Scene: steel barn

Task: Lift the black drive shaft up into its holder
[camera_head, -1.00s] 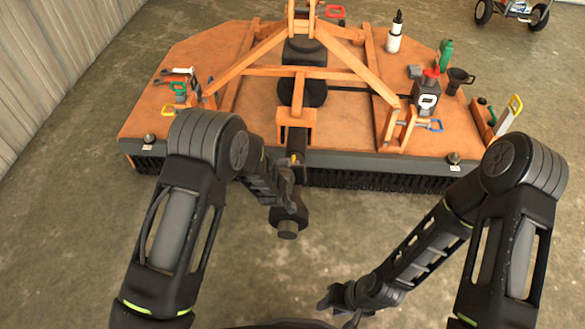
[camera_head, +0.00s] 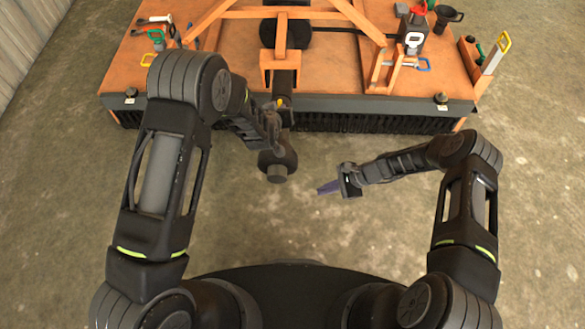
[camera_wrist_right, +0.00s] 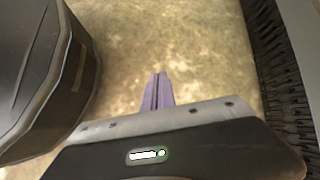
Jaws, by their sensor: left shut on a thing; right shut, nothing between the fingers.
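The black drive shaft (camera_head: 279,158) hangs out from the front edge of the orange machine, its thick round end low over the floor. An orange U-shaped holder (camera_head: 280,59) stands above the shaft at the deck's front. My left gripper (camera_head: 272,132) is shut on the shaft, just behind its thick end; its fingertips are partly hidden. My right gripper (camera_head: 328,188) is shut and empty, to the right of the shaft's end and apart from it. In the right wrist view the purple fingers (camera_wrist_right: 157,92) are together, with a large dark round part at the left.
The orange deck (camera_head: 335,75) carries tools, a black jug (camera_head: 413,36) and a funnel (camera_head: 447,17). Black brush bristles (camera_head: 350,121) run under its front edge. The concrete floor around my right gripper is clear.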

